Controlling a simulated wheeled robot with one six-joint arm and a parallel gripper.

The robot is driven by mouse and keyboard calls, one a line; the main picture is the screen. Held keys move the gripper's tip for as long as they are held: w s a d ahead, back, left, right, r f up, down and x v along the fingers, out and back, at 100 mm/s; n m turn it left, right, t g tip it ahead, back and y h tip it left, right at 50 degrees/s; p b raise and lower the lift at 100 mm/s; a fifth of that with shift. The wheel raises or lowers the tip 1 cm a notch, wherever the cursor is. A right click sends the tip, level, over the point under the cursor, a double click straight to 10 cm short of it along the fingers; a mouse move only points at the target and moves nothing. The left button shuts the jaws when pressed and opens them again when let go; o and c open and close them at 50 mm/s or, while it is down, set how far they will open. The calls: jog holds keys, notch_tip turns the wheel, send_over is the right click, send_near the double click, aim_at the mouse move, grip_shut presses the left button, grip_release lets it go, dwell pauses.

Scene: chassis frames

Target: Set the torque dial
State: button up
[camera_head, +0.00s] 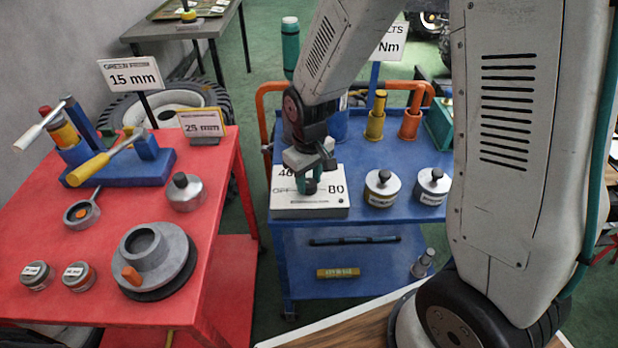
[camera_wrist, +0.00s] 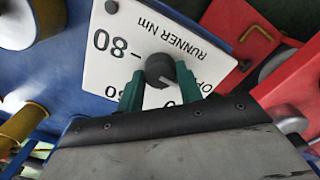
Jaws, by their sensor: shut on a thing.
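The torque dial is a dark round knob (camera_wrist: 160,70) on a white panel (camera_head: 332,209) at the left of the blue cart's top. In the wrist view the panel (camera_wrist: 125,22) shows "80", "RUNNER Nm" and part of "OP" or "OFF". My gripper (camera_head: 310,186) is down at the panel in the head view and mostly hides the knob there. In the wrist view the green fingers of my gripper (camera_wrist: 160,88) stand on either side of the knob, shut on it. I cannot tell clearly which mark the knob points to.
The blue cart (camera_head: 375,218) also holds two metal weights with black knobs (camera_head: 382,188), a yellow cylinder (camera_head: 375,117) and an orange cylinder (camera_head: 410,124). A sign reading "Nm" (camera_head: 390,45) stands behind. A red table (camera_head: 60,255) with tools is on the left.

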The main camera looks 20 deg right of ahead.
aim_at(309, 182)
jog(key=shift+n, duration=0.6)
jog(key=o, duration=1)
jog(key=shift+r, duration=0.1)
notch_tip(309, 182, up, 8)
jog(key=shift+f, duration=0.2)
jog(key=s+d+r+m, duration=0.2)
jog(key=s+d+r, duration=0.2)
jog(key=s+r, duration=0.3)
jog(key=s+d+r+m+t, duration=0.1)
jog(key=s+d+r+m, duration=0.2)
jog(key=s+r, duration=0.5)
jog(key=s+d, duration=0.1)
jog(key=s, duration=0.6)
jog(key=shift+r+m, duration=0.3)
